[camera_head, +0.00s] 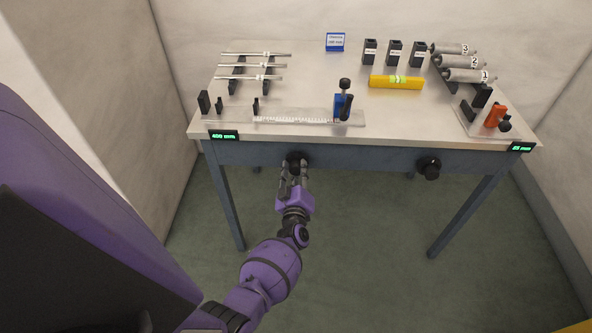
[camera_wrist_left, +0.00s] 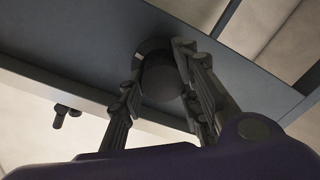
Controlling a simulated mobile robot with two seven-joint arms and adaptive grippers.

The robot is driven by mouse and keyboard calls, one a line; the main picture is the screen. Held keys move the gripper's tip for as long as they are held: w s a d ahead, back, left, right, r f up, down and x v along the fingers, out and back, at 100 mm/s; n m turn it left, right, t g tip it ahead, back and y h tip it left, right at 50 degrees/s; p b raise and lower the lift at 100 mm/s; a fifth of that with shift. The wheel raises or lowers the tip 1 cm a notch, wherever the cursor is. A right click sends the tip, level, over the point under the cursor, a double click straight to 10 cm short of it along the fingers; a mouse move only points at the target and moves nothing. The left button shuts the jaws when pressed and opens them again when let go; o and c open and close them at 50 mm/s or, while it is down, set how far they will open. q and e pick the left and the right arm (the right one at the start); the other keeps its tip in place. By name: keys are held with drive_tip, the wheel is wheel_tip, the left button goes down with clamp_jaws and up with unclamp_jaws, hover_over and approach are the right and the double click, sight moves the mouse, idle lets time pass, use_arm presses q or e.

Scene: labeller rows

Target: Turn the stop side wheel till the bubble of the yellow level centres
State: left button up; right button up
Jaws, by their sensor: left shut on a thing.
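The yellow level (camera_head: 410,83) lies on the table top right of the middle, with a green vial in its centre. Its bubble is too small to make out. Two black wheels sit on the table's front apron, a left one (camera_head: 296,157) and a right one (camera_head: 429,168). I cannot read which is labelled the stop side. My left gripper (camera_head: 293,170) is shut on the left wheel from the front. In the left wrist view its fingers (camera_wrist_left: 155,95) stand either side of this wheel (camera_wrist_left: 162,76). My right gripper is not in view.
A clear ruler plate (camera_head: 285,120) with a blue-and-black clamp (camera_head: 343,104) lies along the front edge. Rods on a rack (camera_head: 250,66) stand back left. Black boxes (camera_head: 394,52) and numbered grey cylinders (camera_head: 463,75) stand back right. An orange clamp (camera_head: 495,116) stands front right.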

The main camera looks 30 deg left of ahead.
use_arm(q)
drive_tip(key=shift+w+d+r+m, duration=0.2)
drive_tip(key=shift+w+r+m, duration=0.1)
drive_tip(key=shift+r, duration=0.05)
drive_tip(key=o, duration=1.1)
drive_tip(key=shift+c, duration=0.2)
drive_tip(key=shift+f, duration=0.15)
drive_tip(key=shift+s+f, duration=0.1)
drive_tip(key=v, duration=1.2)
